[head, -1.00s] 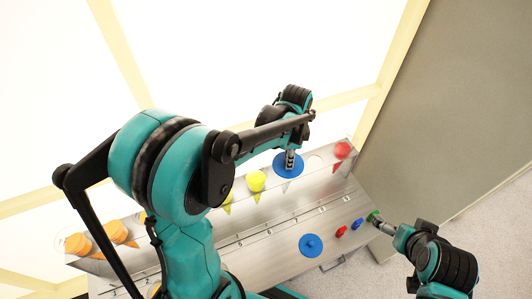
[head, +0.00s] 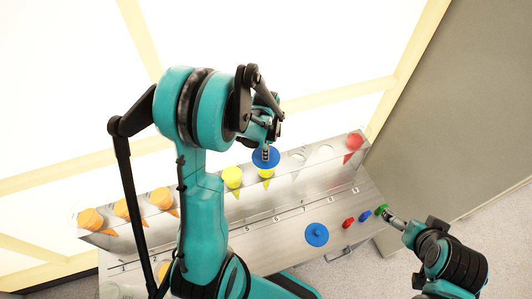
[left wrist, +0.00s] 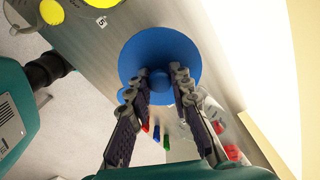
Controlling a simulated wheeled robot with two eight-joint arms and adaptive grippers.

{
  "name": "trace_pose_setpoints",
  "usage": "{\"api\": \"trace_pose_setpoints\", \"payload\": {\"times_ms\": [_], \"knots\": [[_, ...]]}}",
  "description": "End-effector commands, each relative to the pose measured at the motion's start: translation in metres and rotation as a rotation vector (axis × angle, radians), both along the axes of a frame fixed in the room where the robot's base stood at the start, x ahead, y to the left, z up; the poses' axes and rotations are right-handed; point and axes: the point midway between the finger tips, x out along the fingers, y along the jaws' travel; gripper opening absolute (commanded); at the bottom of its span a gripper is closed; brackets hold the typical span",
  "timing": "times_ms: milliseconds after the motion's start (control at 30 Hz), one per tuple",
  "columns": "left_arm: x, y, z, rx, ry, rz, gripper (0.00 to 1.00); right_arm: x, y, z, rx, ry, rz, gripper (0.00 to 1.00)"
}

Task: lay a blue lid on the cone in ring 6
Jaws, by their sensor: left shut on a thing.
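My left gripper (head: 265,150) is shut on the knob of a blue lid (head: 266,161) and holds it flat in front of and above the yellow cone in ring 6 (head: 265,173), hiding much of that cone. In the left wrist view the blue lid (left wrist: 160,50) sits between the fingertips (left wrist: 159,84) and hides what lies under it. I cannot tell whether it touches the cone. A second blue lid (head: 316,235) lies on the front panel. My right gripper (head: 390,217) is at a small green piece (head: 381,209); its jaws are too small to read.
Another yellow cone (head: 232,177) stands just left, orange cones (head: 91,219) farther left, and a red cone (head: 354,142) at the far right. The rings between ring 6 and the red cone look empty. Small red (head: 348,223) and blue (head: 365,216) pieces lie right of the second lid.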

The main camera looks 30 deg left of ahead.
Motion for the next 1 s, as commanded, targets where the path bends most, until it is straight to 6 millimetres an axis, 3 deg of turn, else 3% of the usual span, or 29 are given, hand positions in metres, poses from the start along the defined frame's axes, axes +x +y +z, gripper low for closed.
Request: {"api": "trace_pose_setpoints", "payload": {"times_ms": [467, 500, 567, 1000], "knots": [[0.0, -0.0004, -0.0123, 0.0, 0.0, 0.0, 0.0, 0.0, 0.0, -0.0055, 0.0, 0.0, 0.0, 1.0], [0.0, -0.0004, -0.0114, 0.0, 0.0, 0.0, 0.28, 0.0, 0.0, -0.0047, 0.0, 0.0, 0.0, 1.0], [0.0, -0.0004, -0.0109, 0.0, 0.0, 0.0, 0.41, 0.0, 0.0, -0.0042, 0.0, 0.0, 0.0, 1.0], [0.0, -0.0004, -0.0061, 0.0, 0.0, 0.0, 0.41, 0.0, 0.0, 0.0011, 0.0, 0.0, 0.0, 1.0]]}}
